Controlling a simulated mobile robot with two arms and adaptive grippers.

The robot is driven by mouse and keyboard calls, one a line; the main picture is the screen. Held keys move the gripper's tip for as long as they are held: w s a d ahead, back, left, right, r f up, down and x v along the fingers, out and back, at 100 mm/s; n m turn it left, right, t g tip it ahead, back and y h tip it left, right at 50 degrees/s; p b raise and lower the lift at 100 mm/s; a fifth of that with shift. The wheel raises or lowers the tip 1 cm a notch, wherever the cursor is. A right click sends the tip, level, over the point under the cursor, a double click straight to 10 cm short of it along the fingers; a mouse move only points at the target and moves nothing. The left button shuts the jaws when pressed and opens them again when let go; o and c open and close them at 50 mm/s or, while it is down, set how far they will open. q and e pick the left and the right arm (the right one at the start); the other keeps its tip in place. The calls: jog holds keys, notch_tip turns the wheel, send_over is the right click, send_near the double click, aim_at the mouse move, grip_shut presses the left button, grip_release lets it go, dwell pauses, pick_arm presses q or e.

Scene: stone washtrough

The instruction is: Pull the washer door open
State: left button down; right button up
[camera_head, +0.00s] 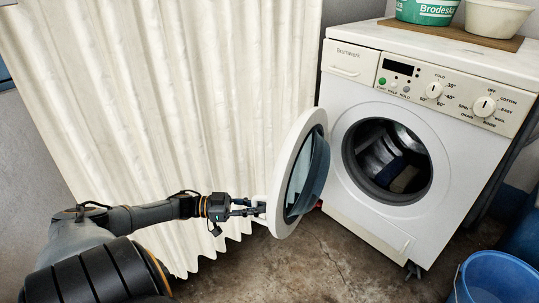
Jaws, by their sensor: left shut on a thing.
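The washer (362,228) is white and stands at the right of the head view. Its round door (285,222) has a white rim and dark glass. The door stands swung out to the left, well away from the drum opening (388,160). Dark and light cloth shows inside the drum. My left gripper (259,207) comes in from the lower left and is shut on the door's handle, at the outer left edge of the rim. The fingertips are small and partly merge with the handle. My right gripper is not in view.
A pale pleated curtain (170,90) hangs behind the door and my left arm. A blue bucket (495,280) stands at the lower right. A green tub (427,11) and a cream bowl (495,18) sit on a board on top of the washer. Bare concrete floor (310,265) lies in front.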

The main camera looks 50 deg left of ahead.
pick_arm(q)
jog(key=shift+s+f, duration=0.3)
jog(key=c, duration=1.3)
grip_release()
jog(key=shift+s+r, duration=0.1)
jog(key=shift+s, duration=0.05)
jog(key=shift+a+r, duration=0.1)
jog(key=shift+r, duration=0.2)
send_near(273, 183)
jog(key=x, duration=0.5)
